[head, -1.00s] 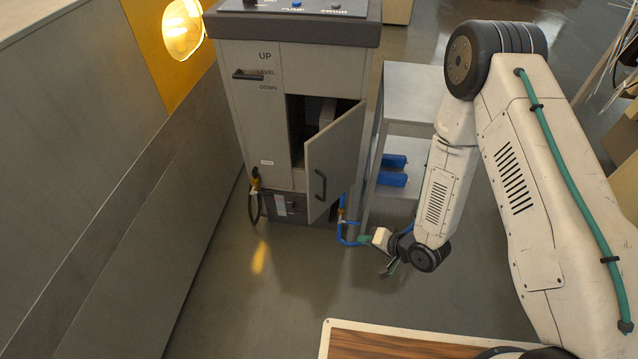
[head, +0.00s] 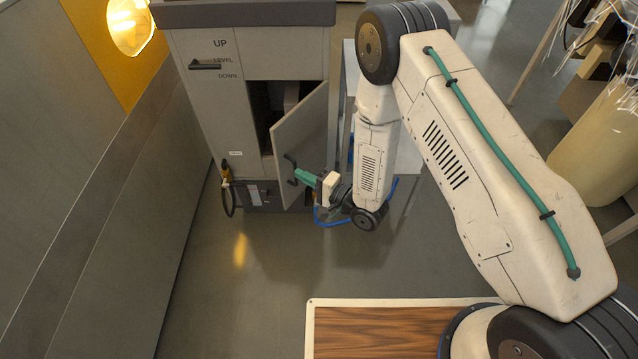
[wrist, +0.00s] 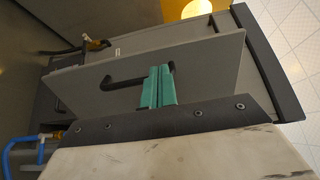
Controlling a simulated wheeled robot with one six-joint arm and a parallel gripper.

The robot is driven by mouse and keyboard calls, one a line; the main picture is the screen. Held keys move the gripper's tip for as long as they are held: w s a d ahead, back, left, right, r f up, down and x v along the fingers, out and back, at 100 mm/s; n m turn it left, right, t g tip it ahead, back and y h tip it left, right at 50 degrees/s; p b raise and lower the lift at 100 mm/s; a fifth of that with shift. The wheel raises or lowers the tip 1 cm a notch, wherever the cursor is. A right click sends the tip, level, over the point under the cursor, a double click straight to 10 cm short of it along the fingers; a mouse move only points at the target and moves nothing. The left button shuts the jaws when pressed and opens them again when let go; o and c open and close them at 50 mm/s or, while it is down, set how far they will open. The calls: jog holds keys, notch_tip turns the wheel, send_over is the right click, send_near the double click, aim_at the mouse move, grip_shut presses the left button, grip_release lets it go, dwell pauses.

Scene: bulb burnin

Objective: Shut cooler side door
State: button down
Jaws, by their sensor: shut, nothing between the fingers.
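The cooler (head: 198,110) is a grey cabinet at the upper left of the head view. Its side door (head: 303,135) is partly open, swung out toward the right, with a dark opening behind it. The door carries a dark handle (head: 291,168), which also shows in the wrist view (wrist: 124,82). My gripper (head: 298,174) has green fingers and is at the handle, in front of the door's outer face. In the wrist view the fingers (wrist: 165,70) are together with nothing between them, their tips overlapping the handle's end. I cannot tell whether they touch it.
A grey table (head: 408,155) stands right of the cooler. A blue hose (head: 330,222) loops near the floor under my wrist. A cable with a yellow fitting (head: 226,172) hangs at the cooler's left. A glowing lamp (head: 131,25) is upper left. The floor in front is clear.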

aim_at(280, 164)
jog(key=shift+x, duration=2.6)
